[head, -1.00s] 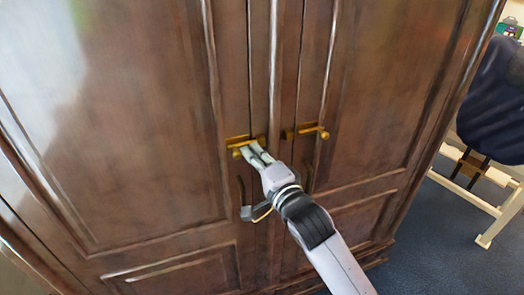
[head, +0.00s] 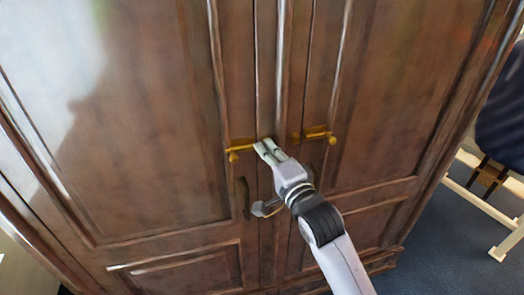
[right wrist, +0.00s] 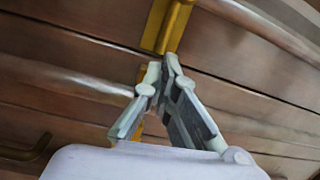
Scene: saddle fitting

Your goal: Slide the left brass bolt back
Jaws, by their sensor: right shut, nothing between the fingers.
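The left brass bolt (head: 240,149) lies level on the left door of a dark wooden wardrobe, its knob near its left end. My right gripper (head: 264,146) is at the bolt's right end, by the seam between the doors, and hides what lies there. In the right wrist view, the fingers (right wrist: 160,68) are shut with nothing between them, their tips close to a brass piece (right wrist: 168,28). I cannot tell if they touch it. More brass shows behind the fingers. My left gripper is not in view.
A second brass bolt (head: 320,134) sits on the right door, with a small brass piece (head: 295,137) to its left. A dark handle (head: 244,197) is below the left bolt. A chair with a pale frame (head: 480,200) stands at the right on blue floor.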

